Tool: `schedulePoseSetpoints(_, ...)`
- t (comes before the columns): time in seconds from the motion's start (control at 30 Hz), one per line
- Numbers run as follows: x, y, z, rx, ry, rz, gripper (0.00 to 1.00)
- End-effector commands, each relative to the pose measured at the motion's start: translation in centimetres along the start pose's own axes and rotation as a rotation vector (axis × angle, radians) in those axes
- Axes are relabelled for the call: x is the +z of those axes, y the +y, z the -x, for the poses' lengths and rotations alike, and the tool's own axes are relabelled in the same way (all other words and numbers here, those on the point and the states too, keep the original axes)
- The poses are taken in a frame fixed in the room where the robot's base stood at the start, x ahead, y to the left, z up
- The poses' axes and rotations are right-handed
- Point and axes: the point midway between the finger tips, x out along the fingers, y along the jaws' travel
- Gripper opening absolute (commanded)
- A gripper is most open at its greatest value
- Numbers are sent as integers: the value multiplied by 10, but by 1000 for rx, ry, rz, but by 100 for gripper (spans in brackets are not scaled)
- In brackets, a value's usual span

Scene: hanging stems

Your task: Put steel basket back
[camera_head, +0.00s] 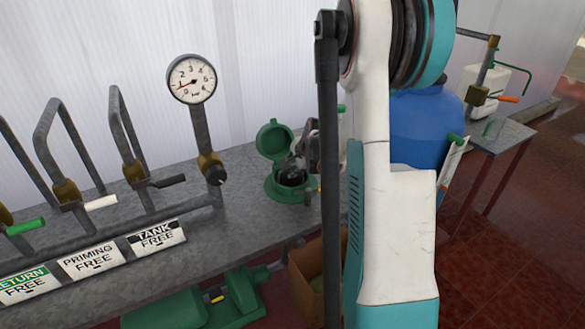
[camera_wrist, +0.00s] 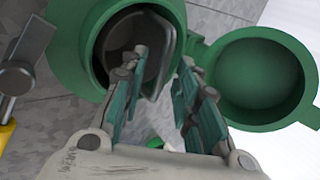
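A green strainer housing (camera_head: 272,188) stands on the grey bench with its round lid (camera_head: 273,140) swung open. In the wrist view the housing's mouth (camera_wrist: 72,48) is at upper left and the lid (camera_wrist: 262,80) lies to the right. A dark grey metal piece, seemingly the steel basket (camera_wrist: 135,40), sits inside the mouth; its lower part is hidden. My gripper (camera_wrist: 160,75) is at the mouth with its fingers apart, and the left finger overlaps the opening. I see nothing clamped between the fingers. In the head view my gripper (camera_head: 306,145) is partly hidden behind my arm.
A pressure gauge (camera_head: 192,80) and valve pipes with levers (camera_head: 90,203) stand left of the housing. A blue drum (camera_head: 425,125) is behind my arm. A green pump (camera_head: 235,298) and a cardboard box (camera_head: 305,280) are below the bench. A yellow-tipped lever (camera_wrist: 6,130) lies left of the housing.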

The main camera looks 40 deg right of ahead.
Motion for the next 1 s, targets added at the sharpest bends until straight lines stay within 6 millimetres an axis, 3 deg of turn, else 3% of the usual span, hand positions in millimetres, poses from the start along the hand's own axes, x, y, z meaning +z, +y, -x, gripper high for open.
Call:
schedulePoseSetpoints(0.3, 0, -1, 68, 0, 0, -2, 29)
schedulePoseSetpoints(0.5, 0, -1, 96, 0, -1, 0, 29)
schedulePoseSetpoints(1.0, 0, 0, 106, 0, 0, 0, 29)
